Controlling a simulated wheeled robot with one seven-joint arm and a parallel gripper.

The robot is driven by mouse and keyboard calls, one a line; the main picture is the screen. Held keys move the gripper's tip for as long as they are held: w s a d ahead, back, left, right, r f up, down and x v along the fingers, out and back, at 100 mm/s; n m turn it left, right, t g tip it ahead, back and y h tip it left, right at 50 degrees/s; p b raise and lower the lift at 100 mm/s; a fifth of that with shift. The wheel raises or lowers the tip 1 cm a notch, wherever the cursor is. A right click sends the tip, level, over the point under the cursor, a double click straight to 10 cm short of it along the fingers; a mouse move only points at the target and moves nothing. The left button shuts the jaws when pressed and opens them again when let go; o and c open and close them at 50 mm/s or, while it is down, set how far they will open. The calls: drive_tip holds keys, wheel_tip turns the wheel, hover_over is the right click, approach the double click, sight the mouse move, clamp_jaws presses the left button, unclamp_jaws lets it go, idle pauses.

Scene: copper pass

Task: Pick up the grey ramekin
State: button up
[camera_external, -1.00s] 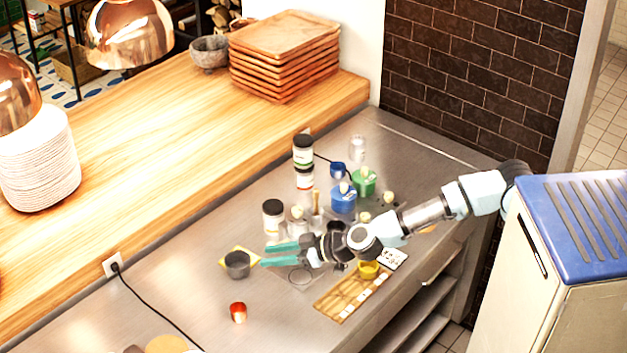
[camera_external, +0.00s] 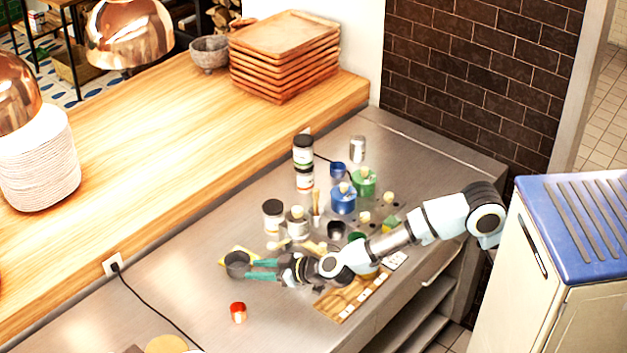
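The grey ramekin (camera_external: 236,264) stands upright on the left part of the steel counter, on a yellow square (camera_external: 223,262). My gripper (camera_external: 250,269) has two teal fingers pointing left, with a gap between them. The fingertips are right beside the ramekin's right side, one towards the back and one towards the front. I cannot tell whether they touch it or reach around it. My arm comes in from the right, low over the counter.
A red cup (camera_external: 238,312) stands in front of the ramekin. Jars (camera_external: 272,214) and a blue pot (camera_external: 343,199) stand behind my gripper. A wooden tray (camera_external: 337,306) lies partly under my arm. A black cord (camera_external: 150,308) runs along the left; counter around the red cup is clear.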

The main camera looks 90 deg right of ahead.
sight(238, 265)
drive_tip(key=b+x, duration=0.1)
drive_tip(key=x, duration=0.6)
drive_tip(key=shift+w+d+f, duration=0.1)
drive_tip(key=shift+w+d, duration=0.05)
clamp_jaws()
idle(0.5)
